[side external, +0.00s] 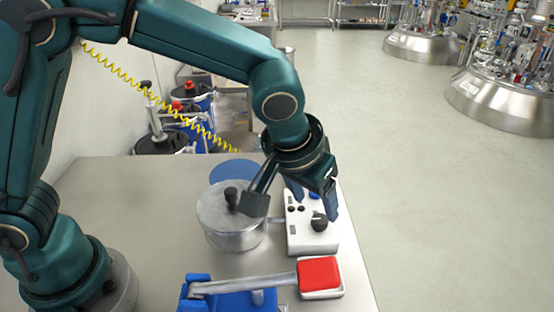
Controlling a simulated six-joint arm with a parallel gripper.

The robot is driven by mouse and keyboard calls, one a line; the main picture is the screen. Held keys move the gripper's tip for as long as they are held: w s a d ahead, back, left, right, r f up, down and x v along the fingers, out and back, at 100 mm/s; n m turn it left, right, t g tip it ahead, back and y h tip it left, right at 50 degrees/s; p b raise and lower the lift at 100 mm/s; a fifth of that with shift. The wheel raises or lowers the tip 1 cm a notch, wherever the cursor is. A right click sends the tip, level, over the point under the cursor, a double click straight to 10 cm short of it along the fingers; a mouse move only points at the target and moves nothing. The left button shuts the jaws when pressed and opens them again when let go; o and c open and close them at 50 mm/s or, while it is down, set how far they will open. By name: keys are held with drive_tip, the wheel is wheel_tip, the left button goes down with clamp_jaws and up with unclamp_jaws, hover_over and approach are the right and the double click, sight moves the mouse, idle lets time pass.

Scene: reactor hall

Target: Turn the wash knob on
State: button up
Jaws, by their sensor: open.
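A white control box (305,243) sits on the grey table near its right edge. It carries a large black knob (319,222), two small black knobs (296,208) and a blue part, partly hidden behind my gripper. I cannot read any label, so I cannot tell which knob is the wash knob. My gripper (315,206) points down over the box's far half. Its fingers are apart with nothing seen between them. The right finger's tip is close to the large knob; I cannot tell whether it touches.
A lidded metal pot (222,228) stands just left of the box, with a blue disc (233,168) behind it. A red-topped block (319,273) and a blue fixture with a metal bar (245,284) are in front. The table (130,185) is clear at the back left.

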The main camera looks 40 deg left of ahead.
sight(319, 218)
drive_tip(key=shift+x, duration=2.55)
drive_tip(key=shift+s+d, duration=0.1)
clamp_jaws()
